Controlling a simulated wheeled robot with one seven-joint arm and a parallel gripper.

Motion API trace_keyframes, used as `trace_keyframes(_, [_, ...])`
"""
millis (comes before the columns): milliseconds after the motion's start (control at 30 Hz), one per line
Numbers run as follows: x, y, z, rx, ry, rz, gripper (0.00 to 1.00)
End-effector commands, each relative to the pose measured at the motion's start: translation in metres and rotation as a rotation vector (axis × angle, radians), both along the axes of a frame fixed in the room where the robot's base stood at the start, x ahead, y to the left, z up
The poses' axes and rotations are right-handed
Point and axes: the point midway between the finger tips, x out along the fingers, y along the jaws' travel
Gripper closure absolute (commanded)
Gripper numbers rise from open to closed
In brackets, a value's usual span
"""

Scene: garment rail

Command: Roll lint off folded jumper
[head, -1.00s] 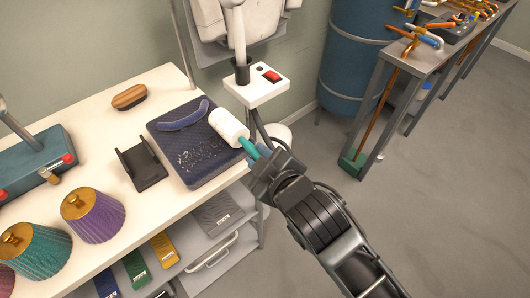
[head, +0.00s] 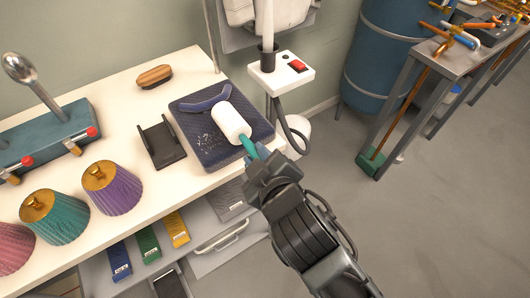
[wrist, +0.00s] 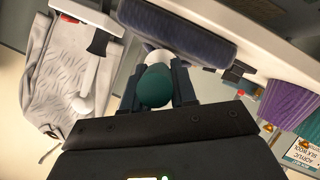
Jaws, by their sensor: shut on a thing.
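The folded dark navy jumper (head: 190,150) lies at the right end of the white table; its edge also shows in the wrist view (wrist: 185,38). Pale lint specks (head: 206,138) show on its left-middle part. My gripper (head: 262,160) is shut on the teal handle (head: 249,147) of the lint roller, just off the jumper's right edge. The roller's white head (head: 231,120) is over the middle-right of the jumper and hides what is under it. I cannot tell whether it touches the cloth. The wrist view shows the handle's rounded teal end (wrist: 155,86) between the fingers.
A black stand (head: 161,143) sits left of the jumper, with a wooden brush (head: 154,76) behind it. Yarn-covered cones (head: 111,187) stand at the front left. A white bracket with a red switch (head: 289,70) and a steamer hang beside the table's right end.

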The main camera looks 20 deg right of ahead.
Motion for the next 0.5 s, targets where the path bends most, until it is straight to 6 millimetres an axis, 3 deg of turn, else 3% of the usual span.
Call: trace_keyframes(500, [-0.006, 0.023, -0.001, -0.001, 0.001, 0.001, 1.00])
